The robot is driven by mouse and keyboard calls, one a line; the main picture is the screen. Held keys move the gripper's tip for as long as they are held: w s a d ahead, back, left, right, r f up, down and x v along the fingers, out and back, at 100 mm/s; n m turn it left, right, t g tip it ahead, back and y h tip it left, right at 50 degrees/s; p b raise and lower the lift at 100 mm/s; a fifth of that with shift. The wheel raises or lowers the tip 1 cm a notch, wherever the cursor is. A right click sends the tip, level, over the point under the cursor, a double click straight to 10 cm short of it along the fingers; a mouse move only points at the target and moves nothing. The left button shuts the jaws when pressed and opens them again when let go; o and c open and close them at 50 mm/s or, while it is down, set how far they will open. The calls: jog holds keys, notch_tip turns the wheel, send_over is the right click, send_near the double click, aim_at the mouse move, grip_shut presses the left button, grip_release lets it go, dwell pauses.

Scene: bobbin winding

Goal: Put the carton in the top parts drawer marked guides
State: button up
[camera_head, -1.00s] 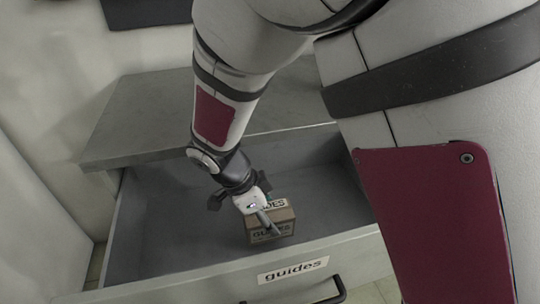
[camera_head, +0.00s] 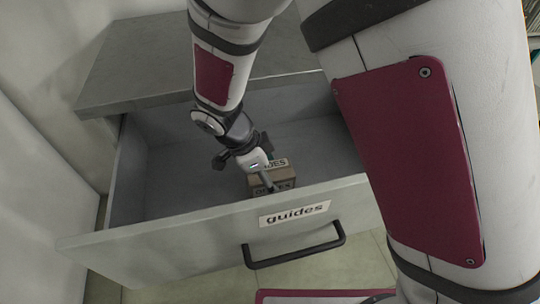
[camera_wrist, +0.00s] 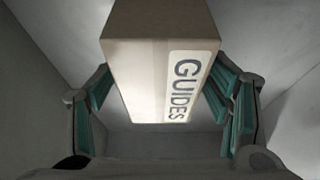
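The carton (camera_head: 284,178) is a small brown box labelled GUIDES. It is inside the open top drawer (camera_head: 200,210), behind the front panel marked guides, whose rim hides its lower part. My gripper (camera_head: 268,180) reaches down into the drawer from above, at the carton. In the wrist view the carton (camera_wrist: 145,80) fills the space between my two teal-padded fingers, which lie close against its sides. My gripper looks shut on it. Whether the carton's underside touches the drawer floor is hidden.
The cabinet top (camera_head: 150,60) overhangs the back of the drawer. A black bar handle (camera_head: 295,255) sticks out from the drawer front. A pale wall or panel (camera_head: 40,200) stands close on the left. The drawer floor left of the carton is clear.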

jog(key=p+v, duration=0.3)
jog(key=v, duration=0.9)
jog(key=s+d+r+n+g+y, duration=0.1)
jog(key=s+d+r+n, duration=0.2)
jog(key=d+r, duration=0.4)
jog(key=s+d+r+n+y, duration=0.1)
jog(key=s+d+r+n, duration=0.2)
jog(key=d+r, duration=0.5)
jog(key=s+d+n+y, duration=0.1)
jog(key=s+d+n, duration=0.3)
jog(key=s, duration=0.4)
jog(key=s+d+n+y, duration=0.1)
jog(key=s+d+n, duration=0.3)
jog(key=s+d, duration=0.2)
jog(key=s, duration=0.2)
jog(key=shift+s+n+t, duration=0.3)
jog(key=shift+t, duration=0.1)
